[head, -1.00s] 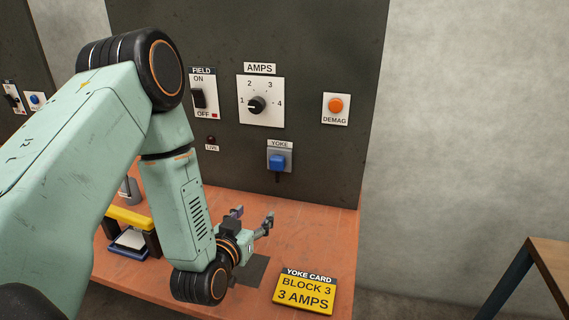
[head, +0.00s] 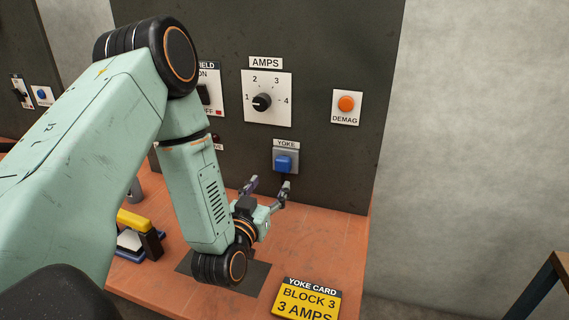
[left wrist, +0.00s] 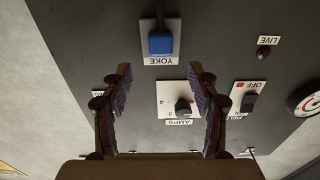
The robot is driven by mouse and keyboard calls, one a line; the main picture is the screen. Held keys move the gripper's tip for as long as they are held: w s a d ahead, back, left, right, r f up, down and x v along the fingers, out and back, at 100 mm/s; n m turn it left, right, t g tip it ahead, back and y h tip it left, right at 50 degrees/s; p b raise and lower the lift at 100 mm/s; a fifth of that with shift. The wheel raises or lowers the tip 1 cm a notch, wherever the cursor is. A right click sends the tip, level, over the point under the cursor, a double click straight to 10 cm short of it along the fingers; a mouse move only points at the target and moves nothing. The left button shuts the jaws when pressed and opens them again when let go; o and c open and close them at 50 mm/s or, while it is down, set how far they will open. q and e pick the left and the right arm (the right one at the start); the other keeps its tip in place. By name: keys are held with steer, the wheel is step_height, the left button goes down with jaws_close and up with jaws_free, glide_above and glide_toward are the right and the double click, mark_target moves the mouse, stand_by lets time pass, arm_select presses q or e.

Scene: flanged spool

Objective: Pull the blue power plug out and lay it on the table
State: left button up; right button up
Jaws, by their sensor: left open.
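The blue power plug (head: 284,163) sits in the grey socket plate labelled YOKE on the dark panel, with a dark cord hanging below it. In the left wrist view, which is upside down, the plug (left wrist: 161,43) shows ahead of and between the fingers, apart from them. My left gripper (head: 269,186) is open and empty, just below and in front of the plug in the head view. It also shows in the left wrist view (left wrist: 160,88). The orange-brown table (head: 335,238) lies below. My right gripper is not in view.
The panel holds the AMPS dial (head: 262,102), the orange DEMAG button (head: 346,103) and the FIELD switch (head: 204,94), partly behind my arm. A yellow YOKE CARD (head: 305,300) lies at the front. A yellow-and-black piece (head: 136,222) stands at left. Table right of the gripper is clear.

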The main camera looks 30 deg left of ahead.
mark_target(281, 167)
arm_select(q)
steer(key=b+x, duration=0.1)
steer(key=x, duration=0.7)
steer(key=shift+f+b, duration=0.2)
steer(key=shift+b, duration=0.2)
steer(key=shift+w+a+r, duration=0.1)
steer(key=shift+w, duration=0.4)
steer(key=shift+w+a, duration=0.1)
stand_by(0.6)
steer(key=shift+c, duration=0.4)
